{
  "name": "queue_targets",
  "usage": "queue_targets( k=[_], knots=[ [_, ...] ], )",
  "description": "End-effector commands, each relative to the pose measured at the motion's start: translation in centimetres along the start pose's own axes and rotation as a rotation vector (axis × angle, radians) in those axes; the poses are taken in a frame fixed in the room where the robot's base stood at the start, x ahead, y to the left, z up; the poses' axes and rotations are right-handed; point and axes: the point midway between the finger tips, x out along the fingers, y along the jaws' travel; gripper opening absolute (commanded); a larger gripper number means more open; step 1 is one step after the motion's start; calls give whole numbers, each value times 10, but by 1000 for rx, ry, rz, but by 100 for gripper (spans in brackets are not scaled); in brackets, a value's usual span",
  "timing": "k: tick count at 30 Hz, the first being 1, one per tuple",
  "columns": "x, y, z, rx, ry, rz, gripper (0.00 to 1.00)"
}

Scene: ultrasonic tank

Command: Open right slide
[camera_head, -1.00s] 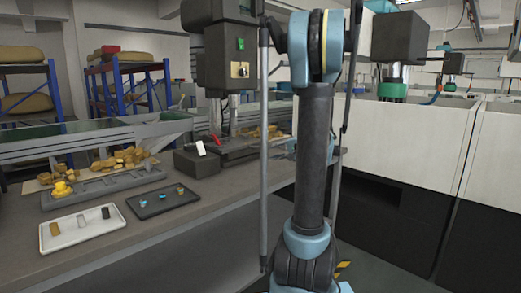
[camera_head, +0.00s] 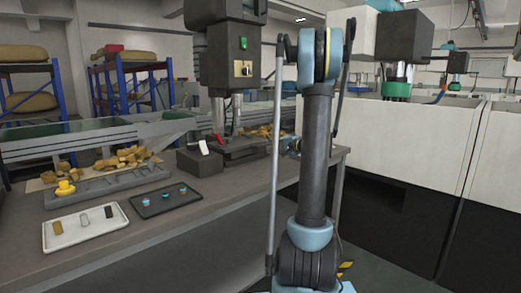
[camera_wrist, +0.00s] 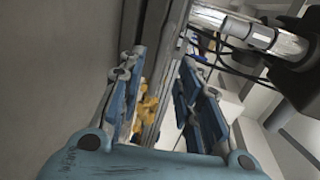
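My gripper (camera_wrist: 162,70) shows in the wrist view with its two blue-and-grey fingers apart and nothing between them. Through the gap I see a grey metal edge and yellow pieces further off. In the head view my upright arm hides much of the middle, and I cannot make out the gripper clearly. Large white cabinets with dark lower parts stand at the right; the nearer panel (camera_head: 400,135) has a seam on its right side, with another panel (camera_head: 497,165) beyond it. I cannot tell which part is the right slide.
A grey workbench (camera_head: 185,225) runs along the left. It bears a white tray (camera_head: 85,238), a dark tray (camera_head: 150,209) with small parts, yellow pieces (camera_head: 122,158) and a press (camera_head: 228,65). A plain grey surface (camera_wrist: 55,80) fills the wrist view's left. Some floor shows between bench and cabinets.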

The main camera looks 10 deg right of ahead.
Motion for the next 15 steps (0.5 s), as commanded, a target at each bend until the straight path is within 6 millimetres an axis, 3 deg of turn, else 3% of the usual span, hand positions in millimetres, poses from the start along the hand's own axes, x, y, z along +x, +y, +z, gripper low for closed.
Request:
queue_targets(
  k=[9,15],
  knots=[
    [55,0,1,-2,-3,1,32],
    [76,0,1,0,-2,1,32]
  ],
)
